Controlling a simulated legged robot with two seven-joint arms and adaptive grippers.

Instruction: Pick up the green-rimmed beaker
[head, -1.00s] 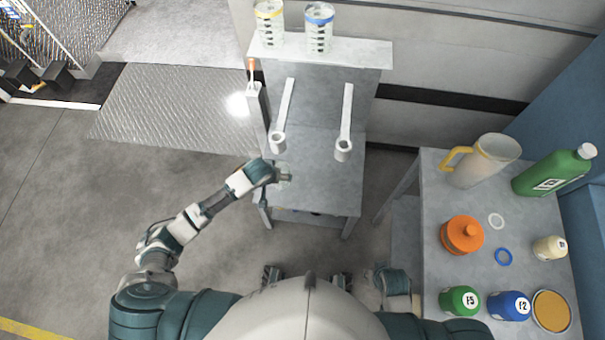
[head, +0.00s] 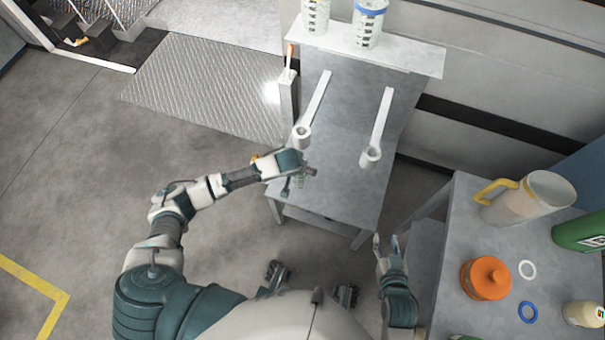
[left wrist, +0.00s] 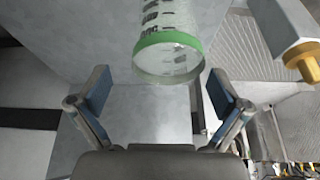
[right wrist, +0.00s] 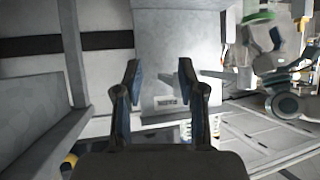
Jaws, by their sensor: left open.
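The green-rimmed beaker (left wrist: 168,55) is clear, with dark markings and a green band at its near end. In the left wrist view it lies ahead of and between the fingers of my left gripper (left wrist: 158,88), which are open, with visible gaps on both sides. In the head view my left gripper (head: 306,172) is at the left front of the grey stand's table; the beaker there is mostly hidden by it. My right gripper (head: 386,242) is open and empty between the stand and the right-hand table; its spread fingers show in the right wrist view (right wrist: 160,75).
A post with an orange tip (head: 289,85) stands left. The right table holds a pitcher (head: 530,198) and orange container (head: 486,278).

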